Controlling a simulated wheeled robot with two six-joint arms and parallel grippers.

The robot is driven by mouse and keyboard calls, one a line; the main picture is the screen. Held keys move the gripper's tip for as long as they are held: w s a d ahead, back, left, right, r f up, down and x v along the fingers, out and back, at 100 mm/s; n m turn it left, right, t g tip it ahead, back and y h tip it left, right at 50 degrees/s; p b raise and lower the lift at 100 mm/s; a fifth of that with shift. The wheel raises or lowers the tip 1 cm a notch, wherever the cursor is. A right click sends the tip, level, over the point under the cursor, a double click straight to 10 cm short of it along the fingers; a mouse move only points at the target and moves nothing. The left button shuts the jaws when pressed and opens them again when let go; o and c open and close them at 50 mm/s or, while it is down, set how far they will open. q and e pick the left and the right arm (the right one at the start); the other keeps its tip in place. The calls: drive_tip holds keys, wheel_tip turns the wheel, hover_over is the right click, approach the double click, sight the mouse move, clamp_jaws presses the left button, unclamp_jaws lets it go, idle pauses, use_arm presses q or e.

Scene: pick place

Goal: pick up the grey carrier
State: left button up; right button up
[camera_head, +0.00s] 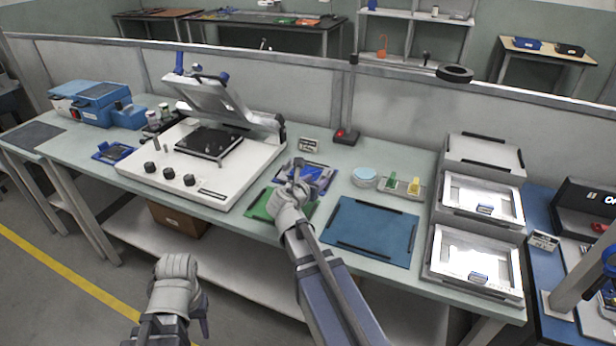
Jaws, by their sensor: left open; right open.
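No object stands out surely as the grey carrier. A small greyish piece (313,171) lies in a blue holder (324,184) at the middle of the bench and is partly hidden by my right gripper (297,168). My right gripper points down over this holder, its jaws open; whether it touches the piece I cannot tell. Grey frame-like trays, an upper one (449,212) and a lower one (433,262), stand at the bench's right end. My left gripper (203,322) is open and empty, low in front of the bench, away from all objects.
A white press (255,185) with a raised lid stands left of the holder. A green mat (262,206) lies under my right wrist, a blue mat (372,232) to its right. A light-blue round stack (365,176) and yellow pieces stand behind. A low partition backs the bench.

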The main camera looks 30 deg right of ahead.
sight(324, 176)
drive_tip(key=shift+b+x, duration=1.55)
drive_tip(key=shift+x, duration=2.4)
drive_tip(key=shift+s, duration=0.15)
clamp_jaws()
